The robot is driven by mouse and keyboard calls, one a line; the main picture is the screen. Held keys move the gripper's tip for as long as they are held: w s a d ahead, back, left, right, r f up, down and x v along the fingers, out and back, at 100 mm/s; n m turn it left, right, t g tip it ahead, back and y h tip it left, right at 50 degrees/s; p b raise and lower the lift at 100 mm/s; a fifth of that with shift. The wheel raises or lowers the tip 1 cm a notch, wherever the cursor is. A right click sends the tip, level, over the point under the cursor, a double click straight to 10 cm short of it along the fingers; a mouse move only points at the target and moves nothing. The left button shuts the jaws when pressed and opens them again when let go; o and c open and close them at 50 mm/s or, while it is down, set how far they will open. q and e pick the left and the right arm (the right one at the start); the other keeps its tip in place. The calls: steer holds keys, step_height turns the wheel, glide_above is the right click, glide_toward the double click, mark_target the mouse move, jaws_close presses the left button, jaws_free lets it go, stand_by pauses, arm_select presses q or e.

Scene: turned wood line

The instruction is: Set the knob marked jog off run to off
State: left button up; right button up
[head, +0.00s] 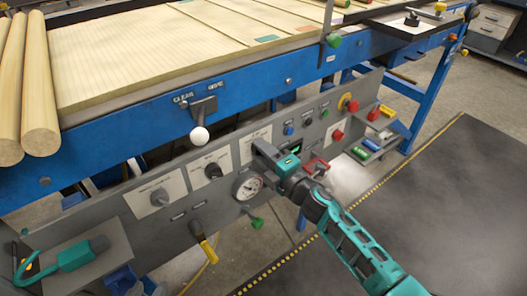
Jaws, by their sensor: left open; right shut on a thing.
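My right gripper (264,152) reaches in from the lower right to the grey control panel (115,212). It is shut at the third white dial plate (247,144) from the left, on what appears to be that plate's knob. The fingers cover the knob, so its pointer is hidden. The plate's lettering is too small to read, so I cannot confirm it is the jog off run one. Two other plates with knobs lie to the left, a grey knob (159,197) and a black knob (212,171). My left gripper is not in view.
A round gauge (247,185) sits just below my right gripper. A white-balled lever (199,136), a yellow-handled valve (207,248) and a green knob (257,223) stick out nearby. A teal tool (76,255) lies on the left shelf. Red buttons (337,135) are to the right.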

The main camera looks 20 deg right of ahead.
stand_by(0.3)
steer(key=o, duration=0.8)
steer(key=shift+o, duration=1.2)
steer(key=shift+s, duration=0.1)
steer(key=v, duration=1.2)
steer(key=shift+s, duration=0.35)
